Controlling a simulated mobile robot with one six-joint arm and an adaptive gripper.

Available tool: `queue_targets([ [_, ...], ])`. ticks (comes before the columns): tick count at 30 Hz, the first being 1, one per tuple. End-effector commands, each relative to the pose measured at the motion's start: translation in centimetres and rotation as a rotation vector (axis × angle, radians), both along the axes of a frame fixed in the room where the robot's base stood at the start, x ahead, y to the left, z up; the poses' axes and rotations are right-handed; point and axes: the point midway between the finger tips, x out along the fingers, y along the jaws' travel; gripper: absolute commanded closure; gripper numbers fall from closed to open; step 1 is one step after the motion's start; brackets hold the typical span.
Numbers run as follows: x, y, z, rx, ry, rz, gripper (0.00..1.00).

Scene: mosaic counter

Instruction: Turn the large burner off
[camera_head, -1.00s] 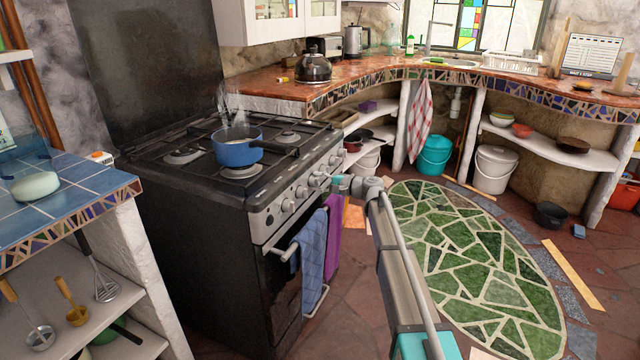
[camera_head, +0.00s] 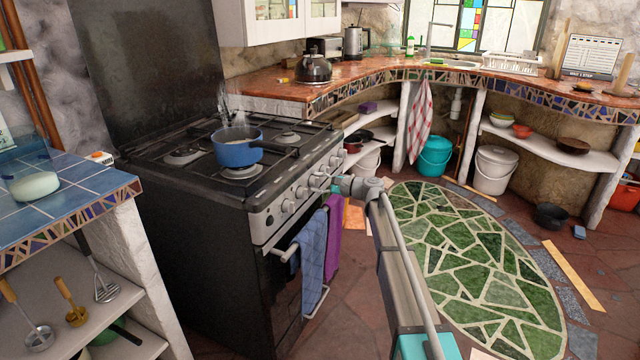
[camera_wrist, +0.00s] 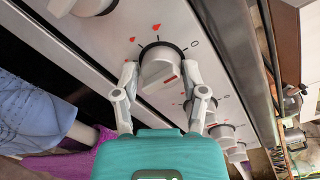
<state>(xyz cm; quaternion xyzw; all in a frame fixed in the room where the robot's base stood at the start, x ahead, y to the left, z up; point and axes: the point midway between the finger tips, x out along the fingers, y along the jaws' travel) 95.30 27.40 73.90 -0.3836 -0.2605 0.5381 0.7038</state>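The black stove (camera_head: 190,225) stands left of centre with several round knobs (camera_head: 287,206) along its silver front panel. My gripper (camera_head: 337,184) is at this panel, among the knobs. In the wrist view its two fingers (camera_wrist: 159,68) stand on either side of one white knob (camera_wrist: 160,66). The fingertips are close to the knob's sides; whether they press on it cannot be told. The knob has a red line low on its face, turned away from the O mark on the panel. A blue pot (camera_head: 236,154) sits on the cooktop with steam above it. No flame is visible.
A blue towel (camera_head: 313,262) and a purple towel (camera_head: 333,235) hang from the oven rail below the panel. Another knob (camera_wrist: 222,131) is close to my right finger. A blue-tiled counter (camera_head: 75,190) is at left.

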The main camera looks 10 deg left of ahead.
Motion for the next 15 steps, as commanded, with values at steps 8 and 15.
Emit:
queue_targets([
  [8,-0.1,0.04,-0.03,-0.001,-0.001,0.001,0.13],
  [15,0.01,-0.04,0.0,0.0,-0.001,-0.001,0.13],
])
